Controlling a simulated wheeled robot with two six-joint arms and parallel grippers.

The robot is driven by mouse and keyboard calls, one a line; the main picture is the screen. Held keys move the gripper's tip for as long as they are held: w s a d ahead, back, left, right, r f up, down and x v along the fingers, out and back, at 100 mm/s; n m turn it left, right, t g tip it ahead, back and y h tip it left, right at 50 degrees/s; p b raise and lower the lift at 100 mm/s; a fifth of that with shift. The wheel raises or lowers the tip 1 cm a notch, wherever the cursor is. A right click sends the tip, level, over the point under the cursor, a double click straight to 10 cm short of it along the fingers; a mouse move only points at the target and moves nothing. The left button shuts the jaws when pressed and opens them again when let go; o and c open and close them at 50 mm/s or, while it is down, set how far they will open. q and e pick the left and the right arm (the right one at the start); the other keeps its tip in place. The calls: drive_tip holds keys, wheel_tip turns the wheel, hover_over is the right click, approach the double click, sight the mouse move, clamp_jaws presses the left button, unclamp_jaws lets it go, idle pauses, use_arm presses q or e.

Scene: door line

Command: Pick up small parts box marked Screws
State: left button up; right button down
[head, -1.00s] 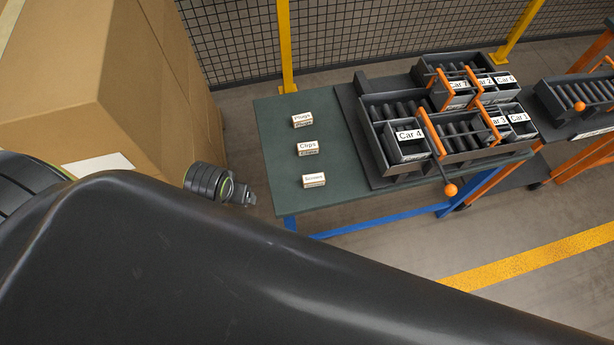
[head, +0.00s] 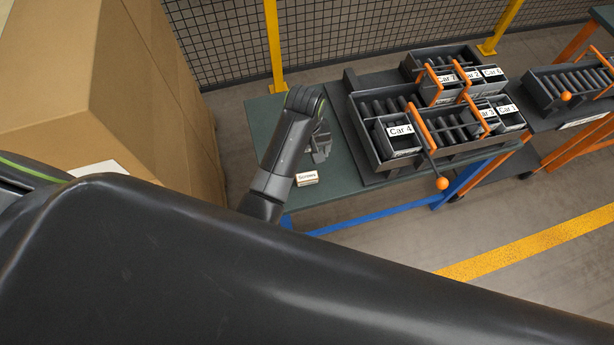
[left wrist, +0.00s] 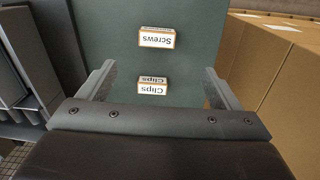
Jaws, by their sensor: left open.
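The small parts box marked Screws (head: 307,178) lies on the green table top (head: 338,184) near its front edge. It also shows in the left wrist view (left wrist: 156,38), upside down and ahead of the jaws. My left gripper (head: 320,146) is over the table, just behind the Screws box and apart from it. In the left wrist view its two fingers are spread and empty, and the box marked Clips (left wrist: 152,88) shows between them, below. In the head view the Clips and Plugs boxes are hidden behind my arm. My right gripper is not in view.
A dark rack with bins marked Car 4 (head: 401,136) and others stands right of the boxes, with an orange-knobbed lever (head: 441,183). Large cardboard boxes (head: 130,90) stand left of the table. A yellow post (head: 274,45) and mesh fence are behind.

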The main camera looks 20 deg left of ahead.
use_arm(q)
hover_over(307, 176)
drive_tip(key=f, duration=0.8)
drive_tip(key=shift+s+a+f, duration=0.15)
drive_tip(key=shift+s, duration=0.1)
drive_tip(key=shift+w+f+p, duration=0.2)
drive_tip(key=shift+f+p, duration=0.2)
drive_tip(key=shift+f, duration=2.25)
drive_tip(key=c, duration=1.1)
